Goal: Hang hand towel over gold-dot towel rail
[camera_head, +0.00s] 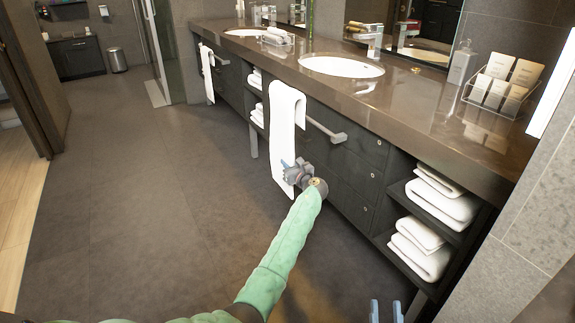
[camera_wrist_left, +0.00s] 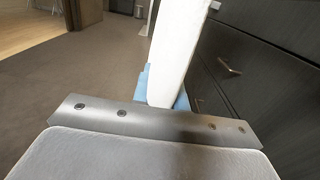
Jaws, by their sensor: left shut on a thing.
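A white hand towel (camera_head: 287,112) is draped over a towel rail (camera_head: 322,129) on the front of the dark vanity, with its long flap hanging down in front. My left gripper (camera_head: 290,172) is at the lower end of this flap, shut on it. In the left wrist view the towel (camera_wrist_left: 178,48) runs down between the blue fingers (camera_wrist_left: 163,88). The towel covers the rail's left part; the right part and end bracket are bare. My right gripper (camera_head: 385,312) shows only its two fingertips at the bottom edge, apart, with nothing visible between them. I cannot make out a gold dot on the rail.
Another white towel (camera_head: 207,72) hangs farther left along the vanity. Folded towels (camera_head: 419,246) fill the open shelves at right. The countertop (camera_head: 420,110) overhangs the rail and carries basins (camera_head: 341,66) and a toiletry rack (camera_head: 500,92). The floor (camera_head: 150,190) at left is clear.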

